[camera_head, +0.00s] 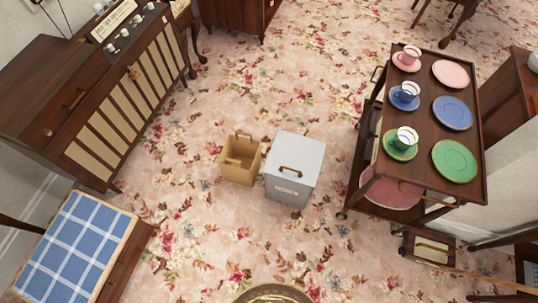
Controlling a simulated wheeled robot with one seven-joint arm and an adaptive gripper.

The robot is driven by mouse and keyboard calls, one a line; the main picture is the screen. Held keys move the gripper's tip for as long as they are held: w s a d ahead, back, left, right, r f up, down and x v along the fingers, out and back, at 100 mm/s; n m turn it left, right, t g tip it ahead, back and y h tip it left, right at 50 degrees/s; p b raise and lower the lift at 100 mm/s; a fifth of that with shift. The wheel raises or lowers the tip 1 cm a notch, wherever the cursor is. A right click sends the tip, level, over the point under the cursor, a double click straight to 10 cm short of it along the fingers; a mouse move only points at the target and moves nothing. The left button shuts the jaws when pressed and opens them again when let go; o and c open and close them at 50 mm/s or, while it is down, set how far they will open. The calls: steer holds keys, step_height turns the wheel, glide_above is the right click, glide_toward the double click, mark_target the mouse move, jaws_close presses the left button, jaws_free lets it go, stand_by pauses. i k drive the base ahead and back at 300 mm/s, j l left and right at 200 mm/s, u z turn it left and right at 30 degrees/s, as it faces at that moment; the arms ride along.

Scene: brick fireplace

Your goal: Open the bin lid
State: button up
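The bin (289,183) is a light grey box standing upright on the carpet near the middle of the camera_head view. Its flat, pale grey lid (297,149) is shut on top. A dark brass-coloured handle (291,170) sits near the lid's front edge, and a small label or plate shows on the front face below it. My gripper is not in view, so its state and its place relative to the bin are hidden.
A tan paper bag (240,160) stands close at the bin's left. A dark wooden trolley (427,120) with cups and plates is at the right. A wooden cabinet (110,100) and a blue checked seat (75,250) are at the left. Carpet in front of the bin is clear.

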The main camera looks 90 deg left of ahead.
mark_target(293, 157)
steer(key=u, duration=2.8)
steer(key=i+j+u, duration=0.1)
steer(key=j, duration=0.3)
steer(key=i+j+u, duration=0.1)
steer(key=j, duration=0.3)
